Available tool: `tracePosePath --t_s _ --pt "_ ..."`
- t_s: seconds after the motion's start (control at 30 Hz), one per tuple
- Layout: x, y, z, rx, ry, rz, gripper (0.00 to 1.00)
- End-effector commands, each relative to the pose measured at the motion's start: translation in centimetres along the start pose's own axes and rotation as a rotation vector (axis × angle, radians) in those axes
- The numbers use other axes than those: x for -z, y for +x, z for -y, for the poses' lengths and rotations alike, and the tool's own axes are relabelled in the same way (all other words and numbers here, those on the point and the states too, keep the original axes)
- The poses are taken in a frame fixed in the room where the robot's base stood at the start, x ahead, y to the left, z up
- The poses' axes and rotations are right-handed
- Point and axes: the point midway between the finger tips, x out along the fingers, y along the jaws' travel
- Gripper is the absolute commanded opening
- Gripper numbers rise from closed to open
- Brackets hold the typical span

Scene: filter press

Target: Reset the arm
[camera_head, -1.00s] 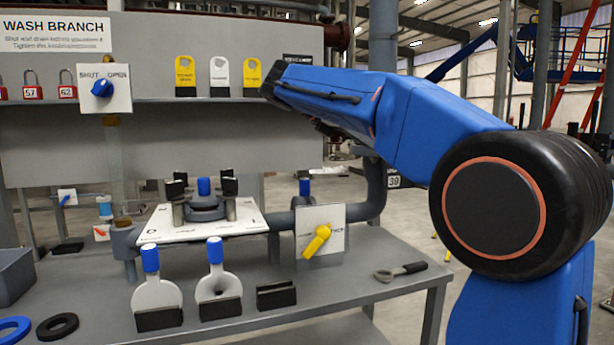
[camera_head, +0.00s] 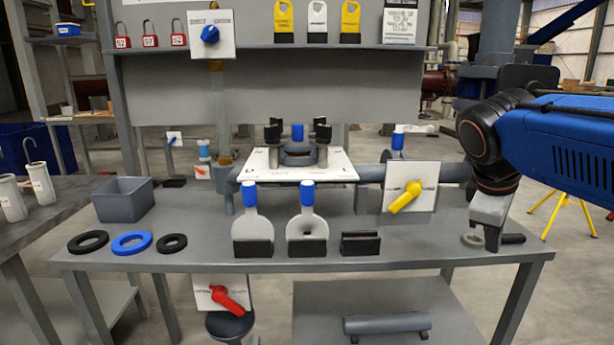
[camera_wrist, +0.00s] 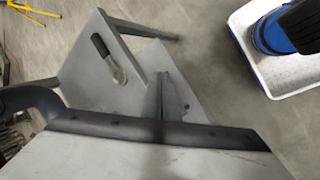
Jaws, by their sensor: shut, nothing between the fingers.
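My arm comes in from the right in the head view, blue with a black wrist. My gripper (camera_head: 492,240) points down at the right end of the grey bench (camera_head: 330,262). Its fingers are shut with nothing held. A grey ring-ended tool with a black handle (camera_head: 513,239) lies on the bench just behind and beside the gripper; I cannot tell from the head view whether they touch. In the wrist view the tool (camera_wrist: 108,60) lies on the bench top, apart from the dark bar in the foreground.
A panel with a yellow handle (camera_head: 405,197) stands left of the gripper. Two blue-capped paddles (camera_head: 252,225) and a black block (camera_head: 361,244) stand along the front. Rings (camera_head: 132,242) and a grey bin (camera_head: 123,200) are at the left.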

Motion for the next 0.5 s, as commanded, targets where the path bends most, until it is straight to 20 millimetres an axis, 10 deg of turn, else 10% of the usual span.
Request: tracePosePath --t_s 0.5 --pt "-2.5 8.8 17.5 0.259 0.762 -0.262 0.00"
